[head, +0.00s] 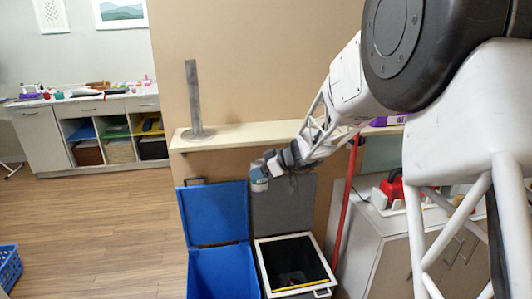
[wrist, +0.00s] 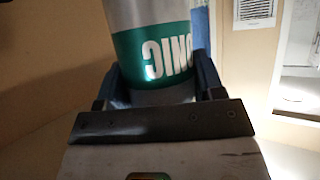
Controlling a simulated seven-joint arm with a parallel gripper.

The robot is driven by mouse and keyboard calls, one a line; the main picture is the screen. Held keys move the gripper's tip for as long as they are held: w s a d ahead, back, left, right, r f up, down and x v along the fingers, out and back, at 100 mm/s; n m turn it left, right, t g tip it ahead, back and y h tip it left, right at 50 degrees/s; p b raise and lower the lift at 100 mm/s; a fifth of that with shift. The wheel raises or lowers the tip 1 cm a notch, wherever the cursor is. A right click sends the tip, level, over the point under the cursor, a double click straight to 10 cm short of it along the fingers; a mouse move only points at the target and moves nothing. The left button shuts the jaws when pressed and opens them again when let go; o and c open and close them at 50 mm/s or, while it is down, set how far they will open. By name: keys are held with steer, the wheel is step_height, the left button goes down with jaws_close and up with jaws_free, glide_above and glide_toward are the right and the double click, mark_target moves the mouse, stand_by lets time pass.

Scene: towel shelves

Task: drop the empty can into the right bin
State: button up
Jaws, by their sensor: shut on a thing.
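My gripper (head: 270,163) is shut on a can (head: 259,182), held in the air in front of the shelf edge. In the wrist view the can (wrist: 160,50) is silver with a green band and white lettering, clasped between the two fingers (wrist: 152,88). The right bin (head: 262,268) has a white rim and a dark inside with its grey lid (head: 290,205) raised behind it. The left bin (head: 222,275) is blue, with its blue lid (head: 212,212) also raised. The can hangs above the bins, in front of the lids near where they meet.
A pale shelf (head: 250,133) with a grey upright post (head: 194,95) runs behind the bins. A red pole (head: 346,190) and a cabinet (head: 375,240) stand to the right. Open wooden floor (head: 110,220) lies left, with a blue basket (head: 9,267).

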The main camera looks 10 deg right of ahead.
steer(key=a+f+n+g, duration=0.2)
steer(key=a+f, duration=0.3)
steer(key=f, duration=0.6)
steer(key=a+f+n+g+y, duration=0.1)
steer(key=a+f, duration=0.4)
steer(key=f, duration=0.7)
steer(key=w+a+f+n+g, duration=0.1)
steer(key=a+f+n+g, duration=0.2)
steer(key=f, duration=0.9)
steer(key=shift+a+f+y, duration=0.15)
steer(key=shift+a+y, duration=0.15)
steer(key=shift+a, duration=0.65)
steer(key=shift+w, duration=0.1)
steer(key=shift+f, duration=0.2)
steer(key=shift+f, duration=2.8)
steer(key=o, duration=1)
steer(key=shift+c, duration=0.2)
steer(key=shift+d, duration=0.1)
